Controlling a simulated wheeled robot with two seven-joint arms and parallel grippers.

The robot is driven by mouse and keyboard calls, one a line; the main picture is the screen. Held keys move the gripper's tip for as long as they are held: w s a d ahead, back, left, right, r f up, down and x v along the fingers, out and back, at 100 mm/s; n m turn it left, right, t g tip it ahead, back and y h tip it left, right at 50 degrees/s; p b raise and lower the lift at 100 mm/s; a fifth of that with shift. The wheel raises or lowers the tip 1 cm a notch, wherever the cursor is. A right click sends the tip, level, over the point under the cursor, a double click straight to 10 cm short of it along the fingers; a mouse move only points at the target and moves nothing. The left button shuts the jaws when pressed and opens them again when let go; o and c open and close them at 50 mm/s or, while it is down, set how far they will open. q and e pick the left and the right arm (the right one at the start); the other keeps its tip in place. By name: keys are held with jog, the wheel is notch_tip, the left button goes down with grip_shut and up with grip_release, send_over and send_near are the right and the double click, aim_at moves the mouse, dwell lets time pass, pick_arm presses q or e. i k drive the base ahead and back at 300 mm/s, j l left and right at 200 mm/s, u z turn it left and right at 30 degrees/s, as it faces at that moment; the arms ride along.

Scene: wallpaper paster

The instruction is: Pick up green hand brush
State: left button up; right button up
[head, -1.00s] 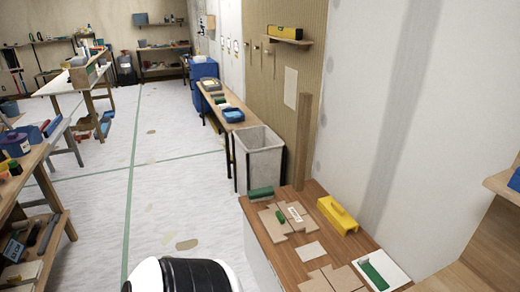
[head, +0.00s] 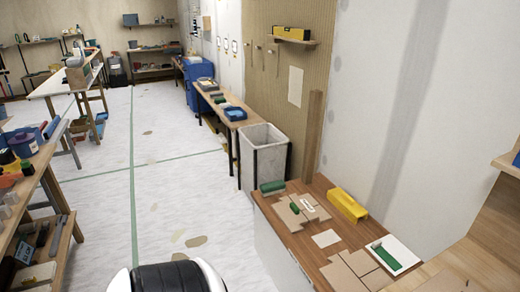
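A green block-shaped item (head: 272,187), which may be the green hand brush, lies at the far left end of the wooden worktop (head: 318,262) at right. A smaller green item (head: 295,208) lies on brown cardboard-like pieces just nearer. Another green item (head: 388,257) lies in a white tray (head: 405,248) at the worktop's right side. I cannot tell for certain which of these is the brush. Neither of my grippers is in the head view, and nothing is seen touching these items.
A yellow block-like tool (head: 347,205) lies at the worktop's back edge by the wall. A grey bin (head: 263,158) stands beyond the worktop. Cluttered wooden shelving (head: 40,195) stands at left. The white floor (head: 165,175) between is mostly clear.

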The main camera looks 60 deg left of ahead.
aim_at(274, 187)
jog(key=u, duration=1.9)
jog(key=i+j+z, duration=0.15)
jog(key=i+j, duration=0.3)
jog(key=i+j+z, duration=0.1)
jog(key=i+j, duration=0.35)
jog(key=i+j+z, duration=0.15)
jog(key=i+j, duration=0.25)
jog(key=j, duration=0.15)
jog(key=i+j+z, duration=0.15)
jog(key=i+j, duration=0.2)
jog(key=j, duration=0.25)
